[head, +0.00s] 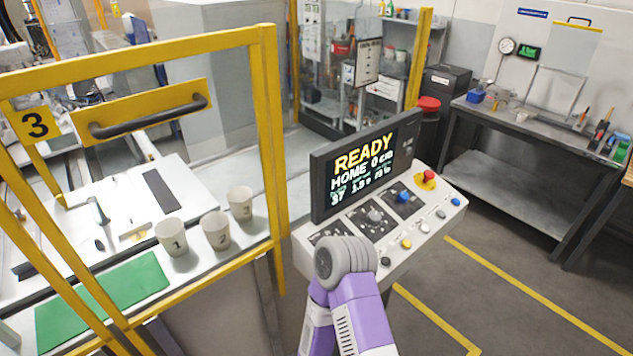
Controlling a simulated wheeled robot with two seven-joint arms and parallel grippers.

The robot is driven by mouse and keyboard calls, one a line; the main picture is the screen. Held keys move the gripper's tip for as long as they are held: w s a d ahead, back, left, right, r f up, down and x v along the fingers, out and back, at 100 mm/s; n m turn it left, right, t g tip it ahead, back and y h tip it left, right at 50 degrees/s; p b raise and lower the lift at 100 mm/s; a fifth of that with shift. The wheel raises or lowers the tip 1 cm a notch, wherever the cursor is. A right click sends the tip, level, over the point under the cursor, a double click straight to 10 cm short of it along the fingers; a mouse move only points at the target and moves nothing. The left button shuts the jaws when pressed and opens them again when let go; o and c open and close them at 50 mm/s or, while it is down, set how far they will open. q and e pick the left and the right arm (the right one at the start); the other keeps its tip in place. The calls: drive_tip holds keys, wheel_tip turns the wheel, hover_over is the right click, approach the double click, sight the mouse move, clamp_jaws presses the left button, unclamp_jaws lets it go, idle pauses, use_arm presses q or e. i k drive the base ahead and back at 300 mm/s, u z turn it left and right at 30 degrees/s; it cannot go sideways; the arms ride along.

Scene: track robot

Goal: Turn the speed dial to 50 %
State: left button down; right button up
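A light grey control console (445,217) stands in the middle, with a dark display (362,165) reading READY and HOME, with smaller lines below. Its sloped top has several dark panels. The left panel (328,234) is partly hidden by my arm. Labels and pointer positions are too small to read, so I cannot tell which control is the speed dial. A purple arm of mine with a grey joint rises in front of the console. Neither gripper shows.
A blue knob (403,197), red emergency button (426,178) and several small front buttons are on the console. At left, a yellow-framed guard (268,130) encloses a table with numbered cups (216,231) and a green mat (105,300). A workbench (540,130) stands at right.

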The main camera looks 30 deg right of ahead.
sight(402, 196)
drive_tip(key=u, duration=0.9)
drive_tip(key=k, duration=1.15)
drive_tip(key=z, duration=1.5)
drive_tip(key=i, duration=0.4)
drive_tip(key=u, duration=0.1)
